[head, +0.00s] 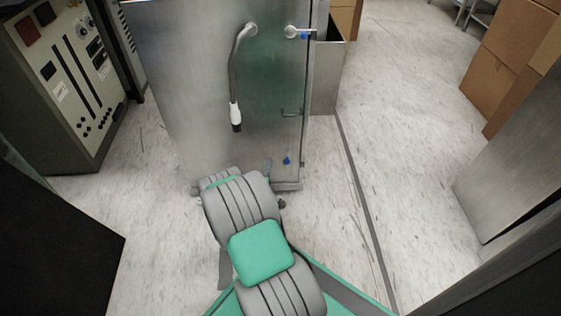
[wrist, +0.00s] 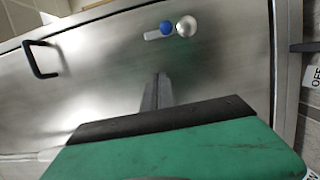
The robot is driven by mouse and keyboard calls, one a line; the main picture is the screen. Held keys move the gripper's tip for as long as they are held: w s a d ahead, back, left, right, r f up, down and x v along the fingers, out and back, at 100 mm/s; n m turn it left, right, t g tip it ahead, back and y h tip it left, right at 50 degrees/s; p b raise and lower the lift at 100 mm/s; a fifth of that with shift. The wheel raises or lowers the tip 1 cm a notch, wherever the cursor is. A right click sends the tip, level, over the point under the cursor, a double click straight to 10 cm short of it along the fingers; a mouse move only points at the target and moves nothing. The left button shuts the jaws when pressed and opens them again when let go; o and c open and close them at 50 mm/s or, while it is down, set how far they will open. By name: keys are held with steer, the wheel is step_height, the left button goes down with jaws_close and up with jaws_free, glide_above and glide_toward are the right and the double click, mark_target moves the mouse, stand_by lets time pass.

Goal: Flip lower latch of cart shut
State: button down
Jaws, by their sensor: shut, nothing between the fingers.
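The cart's lower latch (head: 287,160) sits near the bottom right of the steel cart panel in the head view. In the wrist view the lower latch (wrist: 170,29) shows as a short metal bar with a blue part beside a round silver knob. Its bar points left there, toward the black pull handle, and lies over the panel. My gripper (wrist: 160,76) is shut and empty, its fingertips below the latch in the picture, apart from it. In the head view my arm hides most of the gripper.
The upper latch (head: 297,33) lies across the panel's right edge. A long lever with a white grip (head: 236,112) and a small black pull handle (head: 291,112) stick out from the panel. A control cabinet (head: 60,80) stands left; cardboard boxes (head: 508,45) stand right.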

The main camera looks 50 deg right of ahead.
mark_target(283, 151)
steer(key=b+x, duration=0.1)
steer(key=x, duration=0.2)
steer(key=shift+s+d+f, duration=0.1)
steer(key=shift+d+f, duration=0.05)
steer(key=shift+d, duration=0.15)
steer(key=shift+s+d+b, duration=0.35)
steer(key=shift+s+d, duration=0.45)
steer(key=shift+s, duration=0.35)
steer(key=shift+s+d, duration=0.25)
steer(key=shift+s, duration=0.05)
steer(key=shift+r, duration=0.2)
steer(key=shift+r+m+p, duration=0.1)
steer(key=shift+m+p, duration=0.2)
steer(key=shift+s+m, duration=0.1)
steer(key=shift+m, duration=0.2)
